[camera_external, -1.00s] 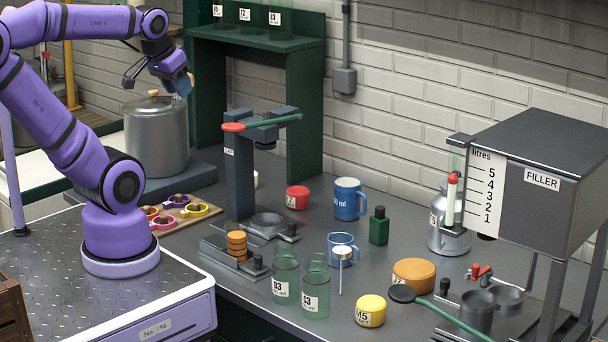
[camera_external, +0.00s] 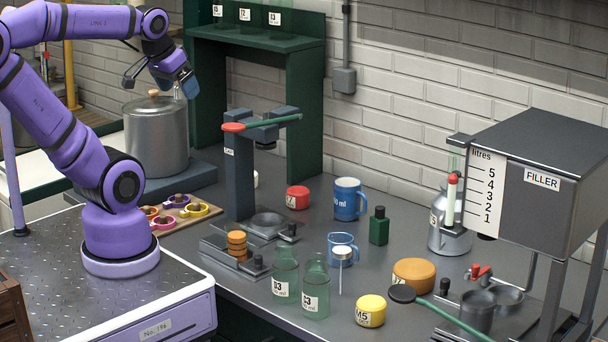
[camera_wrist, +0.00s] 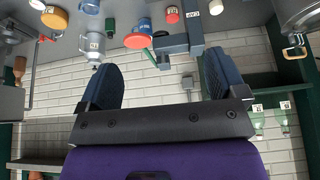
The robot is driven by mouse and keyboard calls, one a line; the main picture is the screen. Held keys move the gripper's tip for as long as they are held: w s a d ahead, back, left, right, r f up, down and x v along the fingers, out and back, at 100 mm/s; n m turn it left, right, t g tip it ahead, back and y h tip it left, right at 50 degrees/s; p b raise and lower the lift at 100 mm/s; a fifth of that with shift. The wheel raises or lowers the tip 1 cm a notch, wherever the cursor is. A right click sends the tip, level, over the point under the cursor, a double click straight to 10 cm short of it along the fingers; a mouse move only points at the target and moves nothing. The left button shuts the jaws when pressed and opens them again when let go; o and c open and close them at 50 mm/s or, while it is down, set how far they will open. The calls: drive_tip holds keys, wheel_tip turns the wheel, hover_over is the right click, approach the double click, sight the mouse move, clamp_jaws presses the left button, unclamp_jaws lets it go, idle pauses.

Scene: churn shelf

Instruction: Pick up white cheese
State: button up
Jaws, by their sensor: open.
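A small white piece (camera_external: 255,180), probably the white cheese, stands on the bench just right of the dark press column, which seems to hide part of it. My gripper (camera_external: 160,84) is raised at the upper left, above the lidded metal pot and well away from the white piece. In the wrist view my gripper (camera_wrist: 158,68) has its two dark blue fingers wide apart, with nothing between them but background wall and bench fittings.
The press (camera_external: 240,175) with its red-tipped green lever stands between my arm and the bench middle. The metal pot (camera_external: 157,140) is below my gripper. A red wheel (camera_external: 297,197), blue mug (camera_external: 348,203) and green bottle (camera_external: 379,228) stand farther right. A green shelf (camera_external: 302,115) rises behind.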

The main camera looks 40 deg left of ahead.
drive_tip(key=w+a+f+g, duration=0.1)
drive_tip(key=w+a, duration=0.1)
drive_tip(key=w, duration=0.6)
drive_tip(key=w+a+f+m, duration=0.1)
drive_tip(key=w+a, duration=0.2)
drive_tip(key=w, duration=0.5)
drive_tip(key=w+a+f+g, duration=0.1)
drive_tip(key=w+a+f, duration=0.1)
drive_tip(key=w, duration=0.7)
drive_tip(key=shift+w+a+f+m+g, duration=0.1)
drive_tip(key=shift+a+m+g, duration=0.2)
drive_tip(key=shift+a, duration=0.3)
drive_tip(key=w+a+f+g, duration=0.1)
drive_tip(key=w+a+f, duration=0.3)
drive_tip(key=f, duration=0.4)
drive_tip(key=w+a+f+m, duration=0.1)
drive_tip(key=w+a+f, duration=0.4)
drive_tip(key=f, duration=0.3)
drive_tip(key=w+a+f+g, duration=0.1)
drive_tip(key=w+a+f, duration=0.4)
drive_tip(key=w+f, duration=0.2)
wheel_tip(320, 180, down, 2)
drive_tip(key=shift+f+m+g, duration=0.1)
drive_tip(key=shift+m+g, duration=0.2)
drive_tip(key=shift+m, duration=0.1)
drive_tip(key=shift+w+a+f, duration=0.1)
drive_tip(key=shift+f, duration=0.35)
wheel_tip(320, 180, down, 10)
drive_tip(key=shift+f, duration=0.2)
drive_tip(key=shift+c, duration=0.2)
